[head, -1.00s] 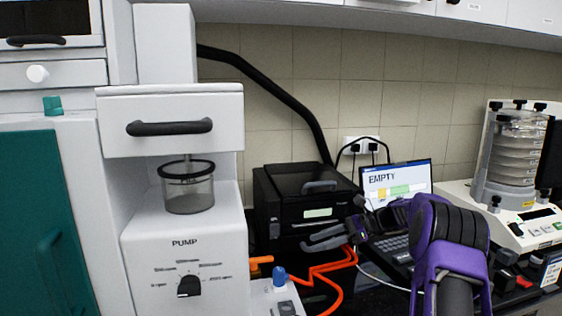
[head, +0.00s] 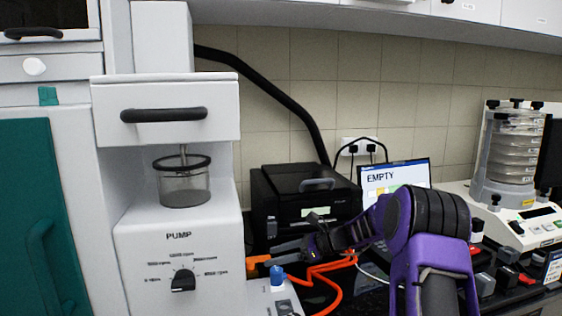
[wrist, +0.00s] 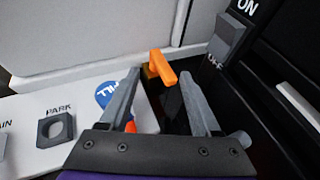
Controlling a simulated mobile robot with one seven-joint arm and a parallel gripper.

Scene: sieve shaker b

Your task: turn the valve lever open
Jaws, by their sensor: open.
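An orange lever (head: 258,262) sticks out low beside the white pump housing in the head view. It also shows in the wrist view (wrist: 163,66), a short angled bar on a darker mount. My gripper (head: 273,252) reaches left toward it. In the wrist view my gripper (wrist: 160,76) is open, with the lever ahead between the two fingertips. I cannot tell whether either finger touches it. The lever's lower part is partly hidden in shadow.
A dark box with an ON switch (wrist: 228,38) stands close on the right. Orange tubing (head: 320,272) runs below my gripper.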

